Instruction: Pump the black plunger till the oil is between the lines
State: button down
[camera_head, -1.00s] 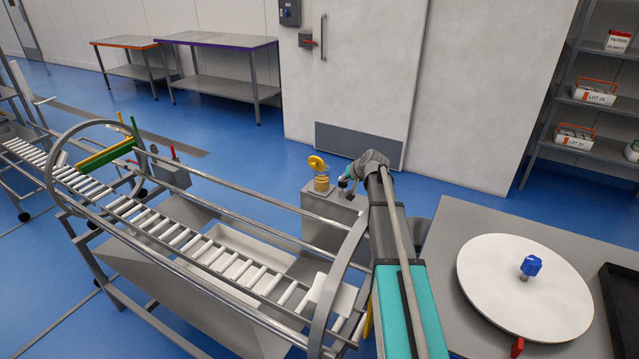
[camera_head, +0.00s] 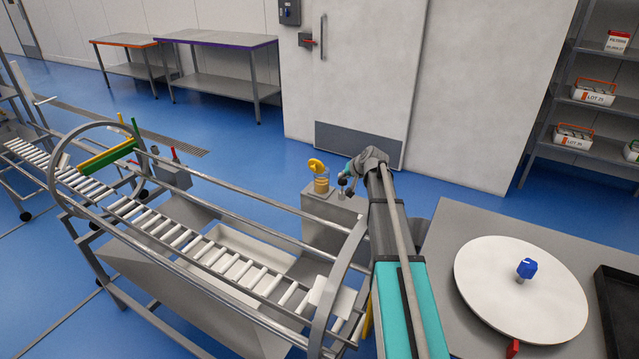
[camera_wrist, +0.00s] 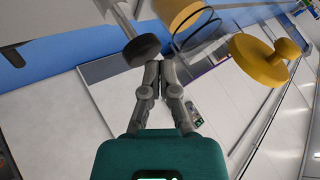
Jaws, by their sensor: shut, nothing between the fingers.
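The black plunger (camera_wrist: 142,50) shows in the wrist view as a round dark knob on a metal rod, just beyond my fingertips. My gripper (camera_wrist: 155,68) is shut and empty, its tips close to the knob; I cannot tell whether they touch. In the head view the plunger (camera_head: 342,182) stands on a grey box, right of the oil glass (camera_head: 321,187), with my gripper (camera_head: 348,173) right above it. A yellow round cap (camera_wrist: 258,62) stands beside the glass.
The roller conveyor with metal rails (camera_head: 185,235) runs left of the grey box (camera_head: 335,212). A bench with a white disc (camera_head: 490,290) and blue knob is at the right. A white wall and door (camera_head: 350,70) stand behind.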

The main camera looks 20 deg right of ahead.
aim_at(342, 182)
dwell(0.3)
notch_tip(342, 182, up, 6)
jog(key=p, duration=0.6)
dwell(0.8)
jog(key=shift+s+a+f, duration=0.1)
jog(key=shift+s+a, duration=0.1)
jog(key=s+a+f+n+g+h, duration=0.1)
jog(key=s+a+g, duration=0.2)
jog(key=s+a, duration=0.3)
jog(key=s+a+f+n+g+h, duration=0.1)
jog(key=s+a, duration=0.5)
jog(key=s, duration=1.1)
jog(key=s+a+f+n+g+h, duration=0.1)
jog(key=s+a+f+n+g, duration=0.1)
jog(key=s+a, duration=0.4)
jog(key=s+f+g, duration=0.1)
jog(key=s+g, duration=0.1)
jog(key=s, duration=0.3)
jog(key=shift+s+a+f+n+g, duration=0.25)
jog(key=shift+s+a+n+g, duration=0.05)
jog(key=shift+a+n, duration=0.1)
